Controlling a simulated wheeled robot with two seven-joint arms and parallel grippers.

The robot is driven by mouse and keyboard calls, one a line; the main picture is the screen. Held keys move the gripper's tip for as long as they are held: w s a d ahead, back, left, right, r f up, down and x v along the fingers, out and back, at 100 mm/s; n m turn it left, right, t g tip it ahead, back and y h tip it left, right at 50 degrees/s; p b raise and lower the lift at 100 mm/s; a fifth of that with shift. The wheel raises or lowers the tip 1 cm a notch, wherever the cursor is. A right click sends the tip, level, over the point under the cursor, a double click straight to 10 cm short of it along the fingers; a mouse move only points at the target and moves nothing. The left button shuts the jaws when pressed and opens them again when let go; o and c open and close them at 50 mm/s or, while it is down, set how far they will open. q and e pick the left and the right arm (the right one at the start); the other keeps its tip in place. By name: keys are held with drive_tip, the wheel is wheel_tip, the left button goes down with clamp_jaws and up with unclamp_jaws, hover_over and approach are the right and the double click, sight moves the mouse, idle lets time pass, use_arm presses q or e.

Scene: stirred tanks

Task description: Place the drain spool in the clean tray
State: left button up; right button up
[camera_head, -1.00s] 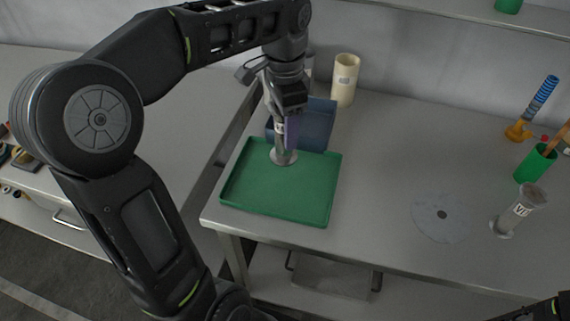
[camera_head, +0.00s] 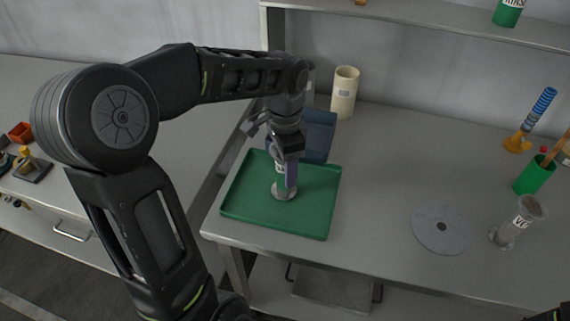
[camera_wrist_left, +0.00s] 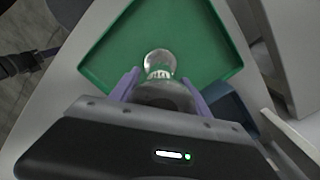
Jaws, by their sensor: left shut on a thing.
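A metal spool (camera_head: 283,193) with a round flange and a pale label is held upright in my left gripper (camera_head: 285,165). The gripper's purple fingers are shut on its upper part. The spool's lower flange appears over the middle of the green tray (camera_head: 240,213); I cannot tell whether it touches the floor of the tray. In the left wrist view the spool's shiny round end (camera_wrist_left: 159,62) shows between the fingers (camera_wrist_left: 160,88), with the green tray (camera_wrist_left: 205,35) beyond. The label's text is too small to read.
A blue bin (camera_head: 320,130) stands right behind the tray, with a cream cylinder (camera_head: 344,92) behind it. To the right are a grey disc (camera_head: 439,230), another labelled spool (camera_head: 517,222) and a green cup (camera_head: 535,172). The bench between tray and disc is clear.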

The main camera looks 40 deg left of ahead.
use_arm(q)
drive_tip(key=shift+f, duration=0.1)
drive_tip(key=o, duration=1.6)
wheel_tip(320, 180, up, 8)
drive_tip(key=shift+r, duration=0.25)
drive_tip(key=shift+r+p, duration=0.75)
drive_tip(key=shift+r, duration=1.15)
